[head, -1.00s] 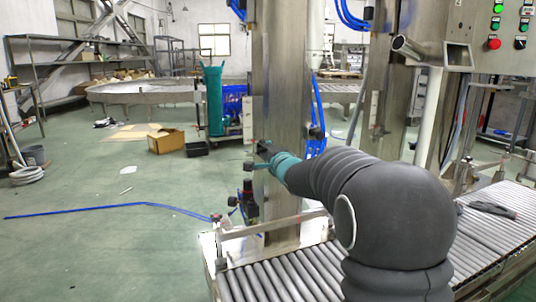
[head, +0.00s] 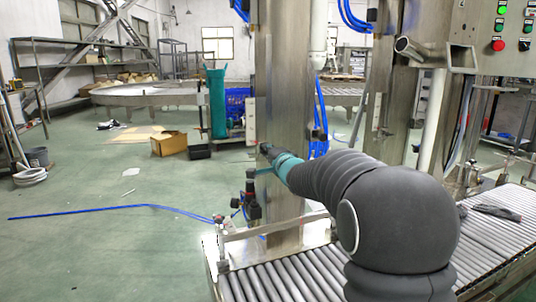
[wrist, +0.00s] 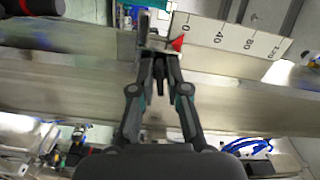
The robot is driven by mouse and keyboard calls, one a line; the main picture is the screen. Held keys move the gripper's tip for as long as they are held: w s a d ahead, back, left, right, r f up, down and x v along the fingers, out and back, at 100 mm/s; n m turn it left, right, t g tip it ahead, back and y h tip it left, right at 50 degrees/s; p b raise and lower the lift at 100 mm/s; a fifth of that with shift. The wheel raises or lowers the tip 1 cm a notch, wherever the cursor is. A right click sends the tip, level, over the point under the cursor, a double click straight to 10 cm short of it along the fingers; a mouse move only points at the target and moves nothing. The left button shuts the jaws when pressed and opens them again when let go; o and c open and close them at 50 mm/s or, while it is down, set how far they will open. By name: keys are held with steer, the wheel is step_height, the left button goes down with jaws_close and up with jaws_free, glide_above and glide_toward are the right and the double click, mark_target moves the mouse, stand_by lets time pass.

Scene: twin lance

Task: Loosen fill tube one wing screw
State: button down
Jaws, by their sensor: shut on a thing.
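My gripper (wrist: 159,62) is in the lower middle of the wrist view, with its two dark fingers drawn together at the tips. They are shut on a small dark piece, which I take to be the wing screw (wrist: 160,78); its shape is mostly hidden. Just beyond the fingertips is a metal bracket (wrist: 152,42) with a red pointer (wrist: 178,43) beside a white numbered scale (wrist: 235,37). In the head view my gripper (head: 262,155) is at the steel column (head: 283,100), and the screw cannot be made out there.
A roller conveyor (head: 300,277) runs below my arm, with a metal side rail (head: 270,228). A dark object (head: 497,212) lies on the rollers at right. A control panel (head: 512,30) hangs at upper right. The green floor (head: 110,245) at left is mostly open, with a blue hose (head: 100,209).

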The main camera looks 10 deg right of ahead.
steer(key=shift+n, duration=1)
steer(key=shift+f+n+b, duration=0.15)
steer(key=shift+n+b, duration=0.45)
steer(key=shift+n, duration=0.3)
steer(key=shift+n+b, duration=0.35)
steer(key=shift+n, duration=0.95)
steer(key=shift+n+b, duration=0.6)
steer(key=shift+n, duration=0.5)
steer(key=shift+n+b, duration=0.3)
steer(key=shift+n, duration=0.8)
